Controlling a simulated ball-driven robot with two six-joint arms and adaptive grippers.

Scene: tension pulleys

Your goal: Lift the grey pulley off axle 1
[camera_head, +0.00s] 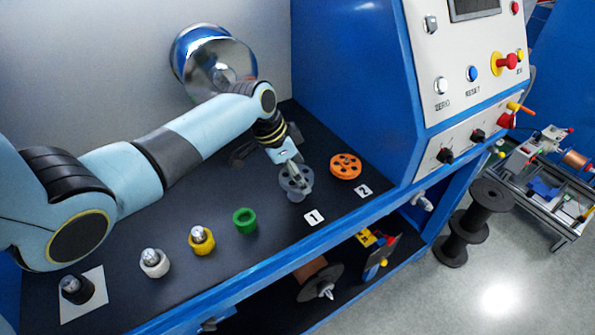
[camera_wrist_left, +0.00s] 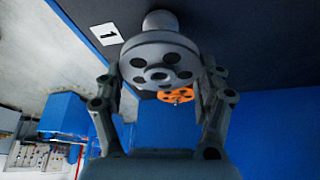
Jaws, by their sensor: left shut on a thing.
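The grey pulley (camera_head: 294,184) is by the label with a 1 (camera_head: 313,218) on the dark worktop in the head view. My left gripper (camera_head: 294,172) reaches down to it from above. In the left wrist view the grey pulley (camera_wrist_left: 160,62), a disc with several round holes, sits between the two fingers of my left gripper (camera_wrist_left: 165,85), which is shut on it. A round grey post or hub shows behind the disc. I cannot tell whether the pulley is still seated on axle 1. My right gripper is not in view.
An orange pulley (camera_head: 345,167) stands close to the right by label 2 (camera_head: 363,191). Green (camera_head: 244,220), yellow (camera_head: 202,240) and white (camera_head: 154,262) collars stand to the left along the worktop. A blue cabinet (camera_head: 350,80) rises behind on the right.

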